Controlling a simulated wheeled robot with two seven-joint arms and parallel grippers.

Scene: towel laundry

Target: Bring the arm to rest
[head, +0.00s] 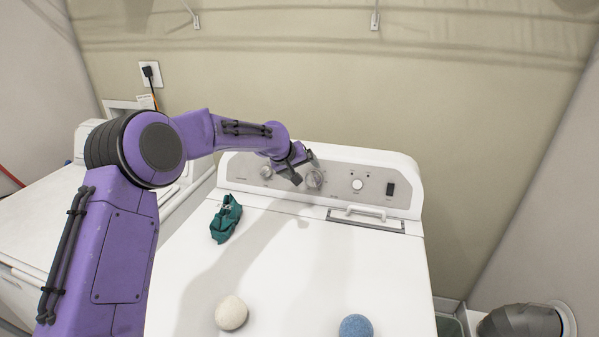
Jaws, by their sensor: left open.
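My left arm (110,245) is purple and reaches in from the left, bent at the elbow, out over the white dryer-like machine (280,280). My left gripper (303,165) is open and appears empty. It is in front of the control panel (390,185), by a round knob (314,179). I cannot tell whether a fingertip touches the knob. My right gripper is not in view.
On the machine's top lie a crumpled green cloth (226,220), a cream ball (231,312) and a blue ball (355,326). A second white machine (40,215) stands at left. A grey duct (520,322) is at lower right. The top's middle is clear.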

